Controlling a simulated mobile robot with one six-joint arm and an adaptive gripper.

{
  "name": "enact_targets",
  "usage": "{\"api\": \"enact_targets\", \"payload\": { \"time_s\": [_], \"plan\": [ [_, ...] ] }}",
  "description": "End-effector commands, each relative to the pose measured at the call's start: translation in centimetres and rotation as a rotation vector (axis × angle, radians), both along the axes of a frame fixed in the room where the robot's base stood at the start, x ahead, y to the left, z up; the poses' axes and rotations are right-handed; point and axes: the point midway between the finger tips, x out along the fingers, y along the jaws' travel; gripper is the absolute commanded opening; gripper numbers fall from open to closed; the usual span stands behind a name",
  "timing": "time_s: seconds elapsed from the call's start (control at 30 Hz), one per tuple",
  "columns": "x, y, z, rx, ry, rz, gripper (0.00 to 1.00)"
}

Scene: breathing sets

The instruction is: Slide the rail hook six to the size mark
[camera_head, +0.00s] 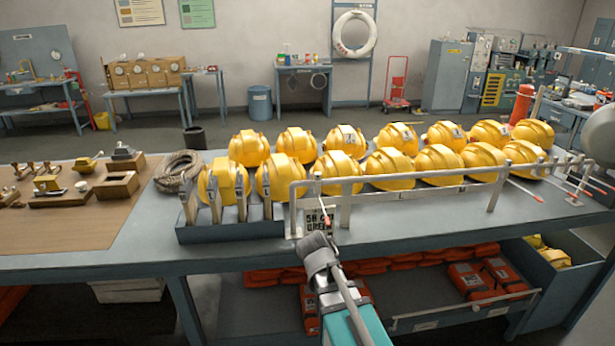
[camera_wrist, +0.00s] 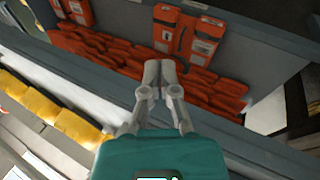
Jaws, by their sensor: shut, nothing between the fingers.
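A pale rail (camera_head: 420,177) runs along the front of the bench before the yellow helmets. A thin hook with a red tip (camera_head: 327,216) hangs at the rail's left end. More red-tipped hooks (camera_head: 525,190) lie towards the right end. I cannot read which one is number six. A small dark letter mark (camera_head: 401,196) shows on the lower strip below the rail. My gripper (camera_head: 316,243) is at the bench's front edge, just below the left hook and a lettered card (camera_head: 318,221). In the wrist view my gripper (camera_wrist: 159,68) is shut and empty, above orange packs.
Two rows of yellow helmets (camera_head: 392,168) fill the bench behind the rail. A grey slotted rack (camera_head: 230,230) stands left of the rail. Orange packs (camera_head: 480,279) lie on the shelf below. A rope coil (camera_head: 178,170) lies at left.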

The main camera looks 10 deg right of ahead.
Motion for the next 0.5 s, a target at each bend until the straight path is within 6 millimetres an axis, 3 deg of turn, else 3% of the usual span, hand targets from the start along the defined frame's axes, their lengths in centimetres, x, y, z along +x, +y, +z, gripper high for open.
{"api": "enact_targets", "payload": {
  "time_s": [0.03, 0.27, 0.5],
  "plan": [
    [1.5, 0.5, 1.0, -0.055, -0.02, 0.027, 0.0],
    [6.4, 2.2, 5.3, -0.325, -0.122, 0.146, 0.0],
    [11.2, 6.1, 10.8, -0.6, -0.241, 0.28, 0.0]
  ]
}}
